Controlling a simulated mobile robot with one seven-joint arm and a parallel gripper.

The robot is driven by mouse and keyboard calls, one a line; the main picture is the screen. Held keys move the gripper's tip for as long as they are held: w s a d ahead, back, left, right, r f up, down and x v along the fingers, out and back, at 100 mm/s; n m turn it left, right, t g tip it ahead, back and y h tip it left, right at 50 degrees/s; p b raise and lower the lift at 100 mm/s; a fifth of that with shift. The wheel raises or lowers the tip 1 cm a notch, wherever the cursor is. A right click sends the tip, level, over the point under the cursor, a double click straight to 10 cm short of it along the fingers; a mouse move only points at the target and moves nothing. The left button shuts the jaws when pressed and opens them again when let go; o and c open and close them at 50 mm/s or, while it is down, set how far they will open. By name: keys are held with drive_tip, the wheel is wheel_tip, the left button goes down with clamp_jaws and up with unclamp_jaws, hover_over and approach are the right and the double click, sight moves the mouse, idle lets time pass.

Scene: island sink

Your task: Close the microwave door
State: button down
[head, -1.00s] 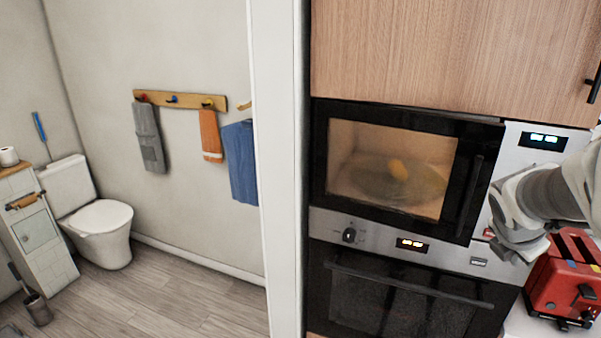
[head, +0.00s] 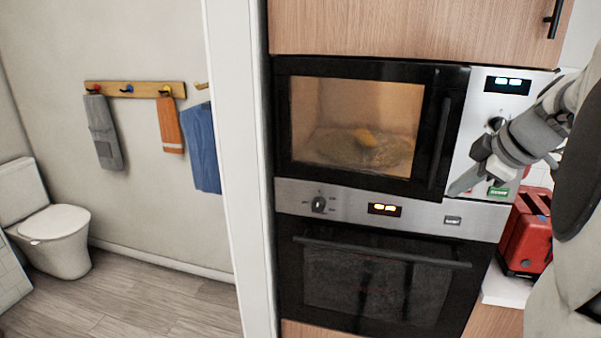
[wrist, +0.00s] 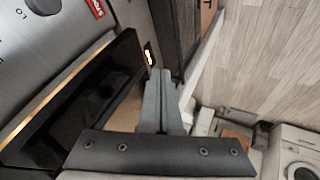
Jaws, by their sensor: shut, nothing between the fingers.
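The microwave (head: 355,130) is built into the cabinet, with a black-framed door, a lit window and yellow food on a plate inside. Its dark vertical handle (head: 440,140) is on the door's right side. In the head view the door looks nearly flush; in the wrist view a lit strip shows between the dark door (wrist: 95,95) and the silver panel, so it seems slightly ajar. My gripper (head: 455,190) is shut and empty at the door's lower right edge. Its fingers (wrist: 160,85) also show beside the door in the wrist view; contact cannot be told.
The silver control panel (head: 490,120) is right of the door, and an oven (head: 370,280) is below. A red toaster (head: 528,232) stands on the white counter at the right. A white wall edge (head: 240,170) borders the cabinet; open floor and a toilet lie left.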

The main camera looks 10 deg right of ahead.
sight(426, 199)
drive_tip(key=x, duration=0.3)
drive_tip(key=d+p+x, duration=0.1)
drive_tip(key=x, duration=0.2)
drive_tip(key=w+r+x, duration=0.1)
drive_tip(key=x, duration=0.3)
drive_tip(key=shift+w+d+p, duration=0.1)
drive_tip(key=shift+d+p, duration=0.05)
drive_tip(key=shift+p, duration=0.25)
drive_tip(key=shift+w+d+f, duration=0.1)
drive_tip(key=shift+w+d, duration=0.4)
drive_tip(key=shift+w, duration=0.2)
drive_tip(key=shift+w+d+f+b, duration=0.15)
drive_tip(key=shift+w+d+b, duration=0.15)
drive_tip(key=shift+w+d, duration=0.15)
drive_tip(key=shift+w+d+n+y+b, duration=0.2)
drive_tip(key=shift+w+d+n+b, duration=0.1)
drive_tip(key=shift+w+d, duration=0.25)
drive_tip(key=shift+w+d+n+y+b, duration=0.2)
drive_tip(key=shift+w+d+n+b, duration=0.1)
drive_tip(key=shift+w, duration=0.4)
drive_tip(key=shift+w+d+r, duration=0.3)
drive_tip(key=shift+w+r, duration=0.05)
drive_tip(key=shift+w, duration=0.1)
drive_tip(key=shift+r, duration=0.1)
